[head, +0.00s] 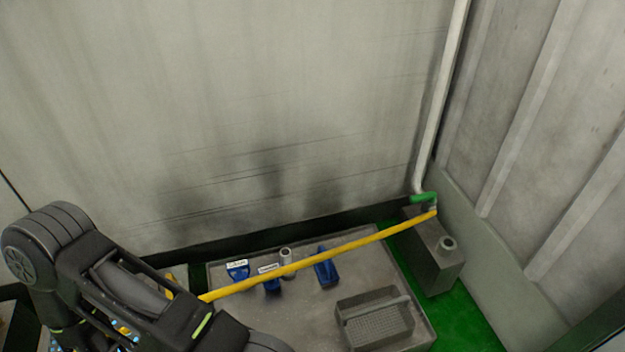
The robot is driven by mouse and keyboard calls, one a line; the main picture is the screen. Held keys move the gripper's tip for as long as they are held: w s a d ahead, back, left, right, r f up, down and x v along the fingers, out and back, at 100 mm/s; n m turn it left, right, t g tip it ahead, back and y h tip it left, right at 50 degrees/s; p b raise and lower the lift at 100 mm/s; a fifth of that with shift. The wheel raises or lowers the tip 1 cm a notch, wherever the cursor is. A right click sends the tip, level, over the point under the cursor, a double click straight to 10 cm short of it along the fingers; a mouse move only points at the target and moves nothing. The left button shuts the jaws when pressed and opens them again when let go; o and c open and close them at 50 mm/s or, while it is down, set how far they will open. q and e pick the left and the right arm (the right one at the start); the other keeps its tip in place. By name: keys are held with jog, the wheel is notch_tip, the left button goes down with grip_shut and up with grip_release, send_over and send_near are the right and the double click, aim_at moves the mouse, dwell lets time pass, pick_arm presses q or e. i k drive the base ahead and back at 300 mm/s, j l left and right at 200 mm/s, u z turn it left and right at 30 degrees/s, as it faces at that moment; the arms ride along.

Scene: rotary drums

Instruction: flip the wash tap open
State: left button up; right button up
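The wash tap shows as a green lever (423,198) at the foot of a white pipe (432,130) in the far right corner. The lever lies roughly level, just above a grey box-shaped unit (432,262). A yellow hose or rod (330,255) runs from beside the tap down left, to behind my arm. My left arm fills the lower left, far from the tap, and its fingers do not show. My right gripper is not in view.
A grey tray or table (410,300) holds blue items (326,268), a small grey cylinder (286,256) and a grey basket (375,318). The yellow hose or rod crosses above it. Walls close in behind and right of the tap. Green floor (465,320) shows at right.

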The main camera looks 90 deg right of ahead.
aim_at(431, 197)
jog(key=z, duration=3.7)
